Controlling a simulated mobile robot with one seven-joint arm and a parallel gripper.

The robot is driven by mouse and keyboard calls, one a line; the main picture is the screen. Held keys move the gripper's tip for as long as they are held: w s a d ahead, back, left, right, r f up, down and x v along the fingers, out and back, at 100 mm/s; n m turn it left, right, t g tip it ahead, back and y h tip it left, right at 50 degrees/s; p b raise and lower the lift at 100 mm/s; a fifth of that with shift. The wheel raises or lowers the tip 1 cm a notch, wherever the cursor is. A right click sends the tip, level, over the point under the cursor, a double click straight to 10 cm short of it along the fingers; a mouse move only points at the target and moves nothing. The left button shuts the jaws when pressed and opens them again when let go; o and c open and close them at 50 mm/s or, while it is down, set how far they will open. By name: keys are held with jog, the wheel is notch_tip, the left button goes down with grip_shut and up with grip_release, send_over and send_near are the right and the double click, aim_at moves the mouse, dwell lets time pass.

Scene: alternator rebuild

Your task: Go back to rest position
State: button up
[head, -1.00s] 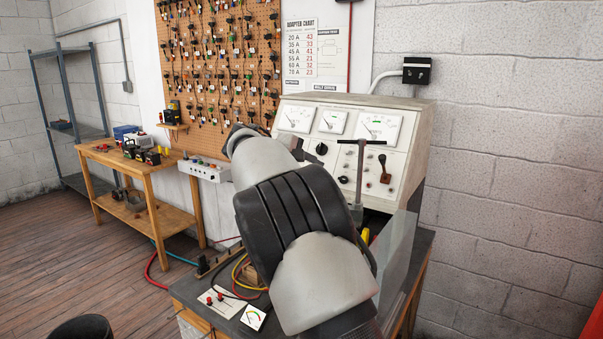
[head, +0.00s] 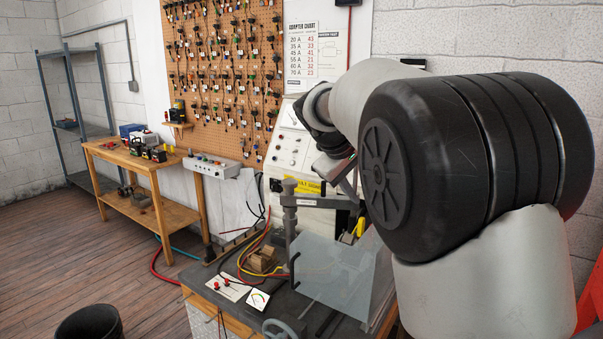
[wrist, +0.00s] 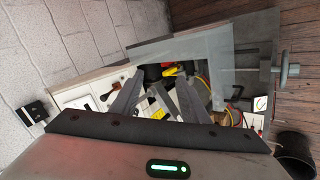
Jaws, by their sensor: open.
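My gripper (wrist: 158,88) is open and empty in the wrist view, its two dark fingers apart over the test bench. In the head view my arm fills the right side, bent close to the camera, and the gripper end (head: 343,172) shows small and partly hidden in front of the white meter console (head: 290,150). No object is seen between the fingers.
The bench carries a clear shield (head: 345,270), a clamp post (head: 290,215), a wooden block (head: 263,260) and loose cables. A wooden side table (head: 150,160) stands left by the pegboard (head: 222,80). A black bin (head: 88,325) stands on the open floor.

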jog(key=s+d+m+y, duration=0.3)
jog(key=s+m+y, duration=0.1)
jog(key=s, duration=1.7)
jog(key=s+a+f+m, duration=0.1)
jog(key=s+f, duration=0.2)
jog(key=s, duration=0.4)
jog(key=s+a+f+m+y+p, duration=0.1)
jog(key=s+f, duration=0.2)
jog(key=s, duration=0.5)
jog(key=shift+a+f+g, duration=0.2)
jog(key=shift+a+g, duration=0.1)
jog(key=shift+c, duration=1.2)
